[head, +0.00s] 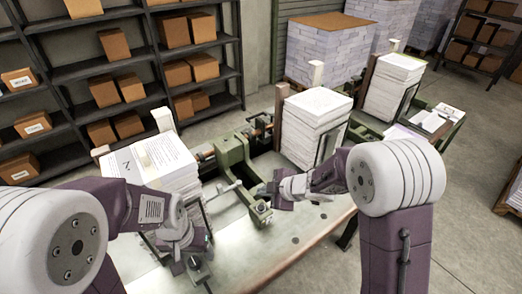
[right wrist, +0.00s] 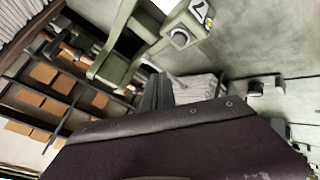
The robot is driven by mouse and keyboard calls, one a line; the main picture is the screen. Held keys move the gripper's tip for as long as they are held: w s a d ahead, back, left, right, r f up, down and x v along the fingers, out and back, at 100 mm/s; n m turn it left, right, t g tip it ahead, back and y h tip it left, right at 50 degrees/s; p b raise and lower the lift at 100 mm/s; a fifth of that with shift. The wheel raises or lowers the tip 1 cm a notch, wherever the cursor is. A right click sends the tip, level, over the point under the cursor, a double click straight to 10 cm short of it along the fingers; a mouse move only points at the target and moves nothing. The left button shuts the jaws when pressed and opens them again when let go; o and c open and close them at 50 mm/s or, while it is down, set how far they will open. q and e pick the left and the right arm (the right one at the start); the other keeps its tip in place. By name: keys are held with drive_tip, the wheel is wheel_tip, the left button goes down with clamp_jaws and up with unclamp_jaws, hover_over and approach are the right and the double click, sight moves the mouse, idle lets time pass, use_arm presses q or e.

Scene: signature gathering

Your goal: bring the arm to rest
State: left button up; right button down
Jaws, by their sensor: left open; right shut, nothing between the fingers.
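My right gripper (head: 268,193) is shut and empty, held over the table beside the green metal clamp frame (head: 238,165). In the right wrist view, its dark fingers (right wrist: 157,92) stand together near a pale paper stack. My left gripper (head: 194,262) is open, low at the near left of the table (head: 285,240), in front of the left paper stack (head: 158,163). Nothing shows between its fingers, though my own arm partly hides it. Both arms reach forward over the table.
A middle paper stack (head: 318,118) and a far right stack (head: 393,85) stand in holders along the workbench. Loose papers (head: 428,120) lie at its right end. Shelves with boxes (head: 90,75) line the back left. The near tabletop right of centre is bare.

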drive_tip(key=shift+d+f, duration=0.1)
use_arm(q)
wheel_tip(320, 180, down, 4)
drive_tip(key=b, duration=0.4)
drive_tip(key=shift+w+f, duration=0.1)
drive_tip(key=shift+f, duration=0.1)
drive_tip(key=shift+f+b, duration=0.25)
drive_tip(key=shift+b, duration=0.2)
use_arm(e)
drive_tip(key=s+d+m+t+h, duration=0.2)
drive_tip(key=d+m+h, duration=0.4)
drive_tip(key=d+m, duration=0.65)
use_arm(q)
drive_tip(key=shift+f, duration=0.1)
use_arm(e)
drive_tip(key=s+d+f+m+g, duration=0.2)
drive_tip(key=s+f+m+g, duration=0.1)
drive_tip(key=s, duration=0.5)
drive_tip(key=s+d+f+m+g, duration=0.2)
drive_tip(key=s+f+m+g, duration=0.1)
drive_tip(key=s, duration=0.6)
drive_tip(key=shift+d+f+g+h, duration=0.15)
drive_tip(key=shift+f+g+h, duration=0.15)
drive_tip(key=shift+f+g, duration=0.25)
drive_tip(key=shift+s+m, duration=0.15)
drive_tip(key=shift+m, duration=0.1)
